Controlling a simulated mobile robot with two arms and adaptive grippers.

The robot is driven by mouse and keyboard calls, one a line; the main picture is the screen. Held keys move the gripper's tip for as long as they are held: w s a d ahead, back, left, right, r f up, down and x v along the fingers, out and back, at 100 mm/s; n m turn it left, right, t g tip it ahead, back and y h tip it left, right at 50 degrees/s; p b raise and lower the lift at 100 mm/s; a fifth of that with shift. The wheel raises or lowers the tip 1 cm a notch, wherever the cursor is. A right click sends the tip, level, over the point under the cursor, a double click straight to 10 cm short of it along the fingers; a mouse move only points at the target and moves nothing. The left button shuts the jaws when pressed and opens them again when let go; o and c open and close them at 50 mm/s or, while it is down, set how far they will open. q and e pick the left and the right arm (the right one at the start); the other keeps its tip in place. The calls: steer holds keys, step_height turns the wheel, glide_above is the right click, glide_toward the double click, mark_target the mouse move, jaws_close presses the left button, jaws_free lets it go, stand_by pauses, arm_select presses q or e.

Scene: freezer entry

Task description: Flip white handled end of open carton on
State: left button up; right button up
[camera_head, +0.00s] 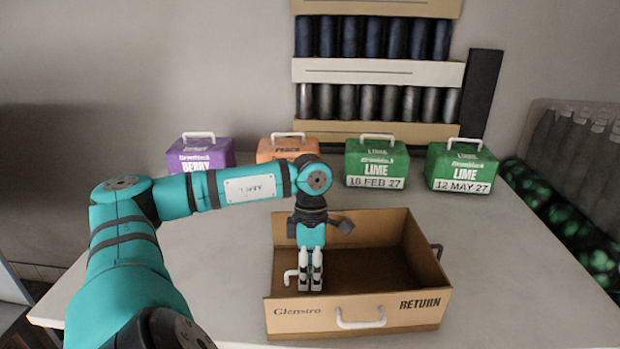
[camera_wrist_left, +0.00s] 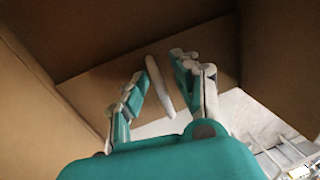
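The open brown carton (camera_head: 372,311) stands on the table, marked "Glensiro" and "RETURN" on its front wall. A white handle (camera_head: 360,319) is on that front wall and a dark handle (camera_head: 436,250) is at its right side. My left gripper (camera_head: 311,284) points down inside the carton's left part. A white bar-like handle (camera_head: 290,277) shows just left of its fingers. In the left wrist view the fingers (camera_wrist_left: 163,88) are apart, with a white bar (camera_wrist_left: 158,86) between them; I cannot tell whether they touch it. My right gripper is not in view.
Behind the carton stand a purple berry box (camera_head: 200,153), an orange box (camera_head: 287,146) and two green lime boxes (camera_head: 376,163) (camera_head: 462,166), all with white handles. A rack of dark rolls (camera_head: 378,103) is on the wall. The table's right side (camera_head: 510,270) is clear.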

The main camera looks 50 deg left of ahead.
arm_select(q)
step_height(320, 180, up, 12)
steer(key=w+a, duration=0.1)
steer(key=shift+w+a, duration=0.3)
steer(key=shift+a, duration=0.1)
stand_by(0.3)
steer(key=shift+f, duration=0.1)
steer(key=shift+d+f, duration=0.1)
stand_by(0.6)
